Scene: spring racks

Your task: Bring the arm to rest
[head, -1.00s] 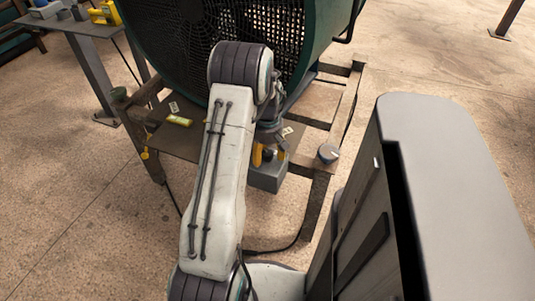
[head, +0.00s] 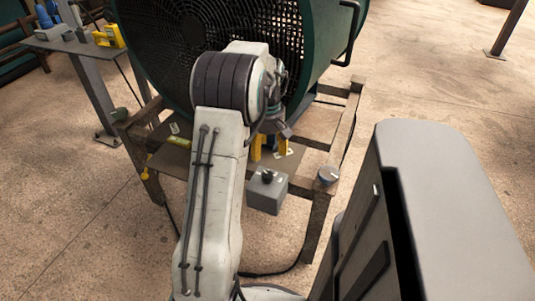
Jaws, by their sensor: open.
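Nothing shows held between the fingers. I cannot tell whether they touch anything.
A side table (head: 70,46) with yellow items stands at the upper left. Open floor lies to the right.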

